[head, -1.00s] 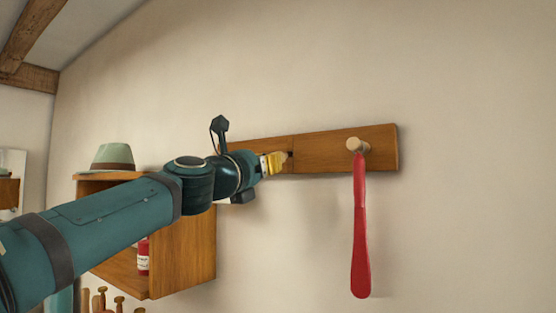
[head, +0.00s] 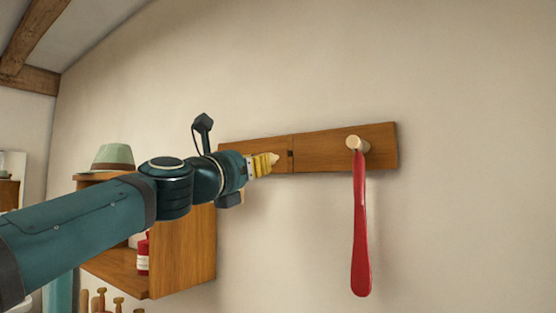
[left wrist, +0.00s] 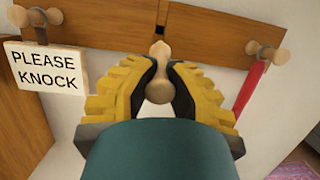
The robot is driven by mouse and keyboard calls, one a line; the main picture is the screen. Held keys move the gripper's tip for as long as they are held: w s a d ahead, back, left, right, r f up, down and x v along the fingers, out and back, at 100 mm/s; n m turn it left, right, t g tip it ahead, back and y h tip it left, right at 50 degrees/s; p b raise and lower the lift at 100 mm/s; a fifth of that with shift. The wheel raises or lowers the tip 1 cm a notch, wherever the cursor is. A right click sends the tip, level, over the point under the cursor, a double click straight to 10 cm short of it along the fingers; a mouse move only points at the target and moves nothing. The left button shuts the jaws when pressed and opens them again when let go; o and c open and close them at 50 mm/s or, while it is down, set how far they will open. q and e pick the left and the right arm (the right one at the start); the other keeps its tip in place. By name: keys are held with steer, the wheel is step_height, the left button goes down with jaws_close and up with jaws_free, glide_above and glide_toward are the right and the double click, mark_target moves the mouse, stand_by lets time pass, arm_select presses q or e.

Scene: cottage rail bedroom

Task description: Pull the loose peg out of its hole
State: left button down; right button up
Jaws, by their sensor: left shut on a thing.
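The wooden rail (head: 335,150) is fixed to the wall, with a small dark hole (head: 290,154) near its middle. The hole also shows in the left wrist view (left wrist: 163,13). My left gripper (head: 262,164), with yellow ribbed fingers, is shut on the pale loose peg (left wrist: 160,65). The peg's narrow end (head: 275,158) sticks out past the fingertips. It appears apart from the hole, in front of the rail and to the hole's left in the head view. The fingers partly hide the peg. My right gripper is not in view.
A red shoehorn (head: 361,230) hangs from the right peg (head: 356,144). A PLEASE KNOCK sign (left wrist: 45,68) hangs from the left peg (left wrist: 38,17).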

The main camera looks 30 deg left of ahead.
arm_select(q)
steer(key=v, duration=0.3)
steer(key=shift+s+f+b, duration=0.1)
steer(key=shift+s+b, duration=0.15)
steer(key=shift+b, duration=0.05)
steer(key=shift+w, duration=0.15)
steer(key=shift+p+x, duration=0.8)
steer(key=shift+x, duration=2.2)
